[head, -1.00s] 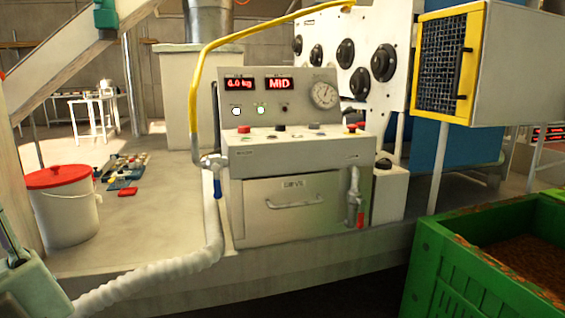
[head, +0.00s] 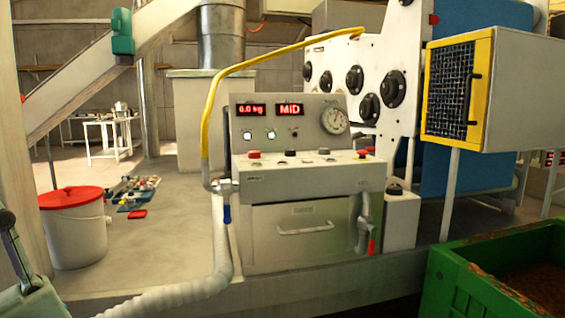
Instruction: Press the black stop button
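The control panel (head: 240,173) stands on the machine in the middle of the head view. Along its sloped ledge sits a row of buttons: a red one (head: 254,155) at the left, a small black button (head: 290,152) beside it, a pale one with a dark centre (head: 323,151), and a red knob (head: 370,149) at the right end. Labels by the buttons are too small to read. Nothing touches the buttons. My gripper is not in view.
Above the buttons are red displays (head: 290,109), one reading MID, and a dial gauge (head: 334,121). A yellow pipe (head: 208,120) arches at the panel's left. A white hose (head: 190,285) crosses the lower left. A green crate (head: 460,285) fills the lower right. A red-lidded bucket (head: 75,232) stands left.

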